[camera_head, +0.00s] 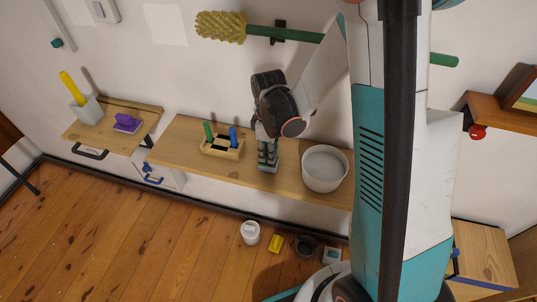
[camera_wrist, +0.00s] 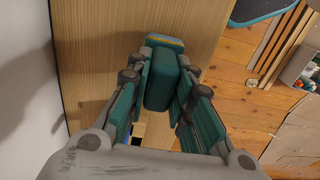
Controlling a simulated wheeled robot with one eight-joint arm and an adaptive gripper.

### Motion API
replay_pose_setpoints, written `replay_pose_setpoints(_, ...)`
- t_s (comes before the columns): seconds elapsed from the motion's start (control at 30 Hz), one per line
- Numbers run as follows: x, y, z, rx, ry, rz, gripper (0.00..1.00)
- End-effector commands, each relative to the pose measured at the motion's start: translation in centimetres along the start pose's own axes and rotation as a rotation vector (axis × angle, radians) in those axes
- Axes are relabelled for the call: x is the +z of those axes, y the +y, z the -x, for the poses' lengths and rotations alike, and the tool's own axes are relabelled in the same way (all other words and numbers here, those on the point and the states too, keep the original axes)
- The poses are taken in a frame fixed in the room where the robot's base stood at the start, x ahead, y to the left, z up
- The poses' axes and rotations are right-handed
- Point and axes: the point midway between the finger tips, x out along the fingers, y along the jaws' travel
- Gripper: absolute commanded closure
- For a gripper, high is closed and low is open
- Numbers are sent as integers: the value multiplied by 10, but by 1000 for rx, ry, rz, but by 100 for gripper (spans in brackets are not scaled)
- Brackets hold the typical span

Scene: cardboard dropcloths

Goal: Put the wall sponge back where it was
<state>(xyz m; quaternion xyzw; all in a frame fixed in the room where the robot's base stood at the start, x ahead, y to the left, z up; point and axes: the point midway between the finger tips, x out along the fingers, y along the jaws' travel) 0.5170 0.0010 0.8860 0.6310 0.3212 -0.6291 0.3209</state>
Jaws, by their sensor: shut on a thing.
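My gripper (camera_head: 267,160) points down over the middle wooden shelf (camera_head: 185,148), between a small wooden holder and a white bowl. In the wrist view, its teal fingers (camera_wrist: 160,100) are shut on a teal block with a thin yellow-orange strip near its far end, which looks like the wall sponge (camera_wrist: 163,45). Its lower end also shows as a teal bit under the fingertips in the head view (camera_head: 268,169). It is at or just above the shelf top; I cannot tell whether it touches.
The wooden holder (camera_head: 222,152) with green and blue items stands left of my gripper, the white bowl (camera_head: 325,168) close to its right. A green-handled brush (camera_head: 222,27) is on the wall above. A white cup (camera_head: 250,232) and yellow block (camera_head: 275,243) are on the floor.

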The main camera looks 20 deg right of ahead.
Motion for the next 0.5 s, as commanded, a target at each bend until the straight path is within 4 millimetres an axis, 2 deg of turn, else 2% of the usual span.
replay_pose_setpoints(0.03, 0, 0, -6, 0, 0, 0, 100)
replay_pose_setpoints(0.4, 0, 0, -9, 0, 0, 0, 100)
replay_pose_setpoints(0.43, 0, 0, -9, 0, 0, 0, 77)
replay_pose_setpoints(0.5, 0, 0, -8, 0, 0, 0, 61)
